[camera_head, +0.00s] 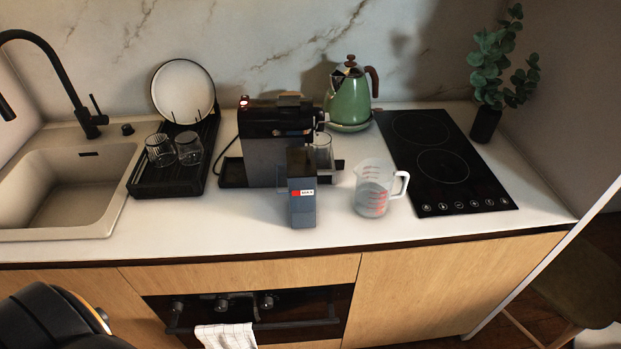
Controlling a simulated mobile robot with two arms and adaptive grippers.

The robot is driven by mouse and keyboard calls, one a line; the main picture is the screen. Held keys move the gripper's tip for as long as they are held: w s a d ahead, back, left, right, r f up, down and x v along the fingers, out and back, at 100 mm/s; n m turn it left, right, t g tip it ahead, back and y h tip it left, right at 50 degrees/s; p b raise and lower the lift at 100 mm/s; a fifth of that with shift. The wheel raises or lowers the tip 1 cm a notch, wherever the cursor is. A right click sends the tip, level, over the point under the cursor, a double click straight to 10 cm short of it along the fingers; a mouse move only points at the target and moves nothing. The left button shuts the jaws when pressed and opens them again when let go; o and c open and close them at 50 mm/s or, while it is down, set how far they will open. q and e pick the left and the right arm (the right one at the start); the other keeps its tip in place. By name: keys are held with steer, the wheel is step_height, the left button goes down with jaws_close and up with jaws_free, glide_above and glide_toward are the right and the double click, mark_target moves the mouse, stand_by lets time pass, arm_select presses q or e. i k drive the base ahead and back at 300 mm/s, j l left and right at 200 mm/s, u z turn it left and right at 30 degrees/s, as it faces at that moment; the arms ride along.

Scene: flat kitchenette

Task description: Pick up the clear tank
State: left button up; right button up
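No plainly clear tank can be made out for certain. A black and grey coffee machine (265,150) stands at the middle of the counter. Just in front of its right side stands an upright box-shaped container (302,207), dark above and blue-grey below, with a red and white label; I cannot tell if it is see-through or touches the machine. A clear glass (322,152) stands at the machine's right, partly hidden. A clear measuring jug (372,190) with red marks and a handle stands right of the container. Neither of my grippers is in view.
A black drying rack (172,178) with a plate (183,90) and two glasses stands left, beside the sink (65,190). A green kettle (350,100) is behind, a black hob (440,165) and plant (492,80) right. The counter's front strip is clear.

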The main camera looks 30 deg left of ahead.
mark_target(301, 191)
steer(key=l+u, duration=0.2)
steer(key=u, duration=0.2)
steer(key=k+l+u, duration=0.15)
steer(key=u, duration=0.25)
steer(key=k+l+u, duration=0.1)
steer(key=u, duration=0.3)
steer(key=k+l+u, duration=0.1)
steer(key=u, duration=0.3)
